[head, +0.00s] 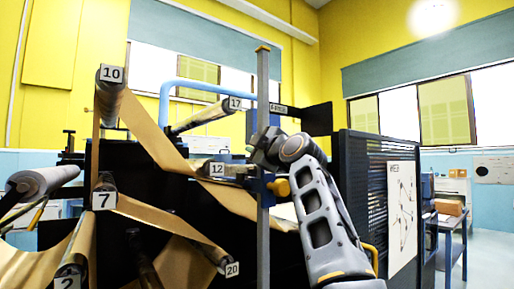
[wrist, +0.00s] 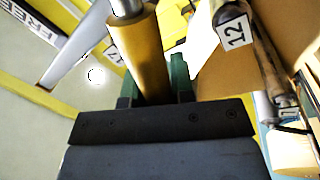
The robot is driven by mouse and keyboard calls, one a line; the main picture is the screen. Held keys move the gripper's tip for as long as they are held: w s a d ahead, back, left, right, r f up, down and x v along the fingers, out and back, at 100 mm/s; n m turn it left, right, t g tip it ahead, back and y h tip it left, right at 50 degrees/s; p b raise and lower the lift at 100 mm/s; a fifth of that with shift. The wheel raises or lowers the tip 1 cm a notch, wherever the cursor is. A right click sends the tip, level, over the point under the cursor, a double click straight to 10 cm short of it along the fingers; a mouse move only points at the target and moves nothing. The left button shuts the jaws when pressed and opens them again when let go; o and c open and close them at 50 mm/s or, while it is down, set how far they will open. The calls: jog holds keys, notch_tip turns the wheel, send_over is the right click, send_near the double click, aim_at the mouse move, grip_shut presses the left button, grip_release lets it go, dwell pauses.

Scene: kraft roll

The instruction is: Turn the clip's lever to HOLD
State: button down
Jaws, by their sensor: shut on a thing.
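A thick yellow cylindrical handle with a grey metal shaft, the lever (wrist: 141,50), stands between the two green fingertips of my gripper (wrist: 154,80) in the wrist view. The fingers are shut on it, one on each side. A white label reading FREE (wrist: 32,20) is at the upper left of that view; no HOLD label can be read. In the head view my gripper (head: 264,150) is beside the tall grey post (head: 263,90), and the held lever is hidden or too small to make out there. A blue block (head: 263,188) with a yellow knob (head: 279,187) sits on the post below.
Brown paper web (head: 155,130) runs over numbered rollers, among them the roller labelled 12 (head: 217,169), which also shows close on the right in the wrist view (wrist: 235,30). A black slatted panel (head: 378,160) stands right of my arm. Open floor (head: 490,255) lies farther right.

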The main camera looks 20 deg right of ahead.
jog(key=c, duration=1)
grip_release()
jog(key=shift+o, duration=0.2)
jog(key=b+v, duration=0.5)
jog(key=v, duration=0.8)
jog(key=shift+s+b, duration=0.4)
jog(key=shift+w, duration=0.1)
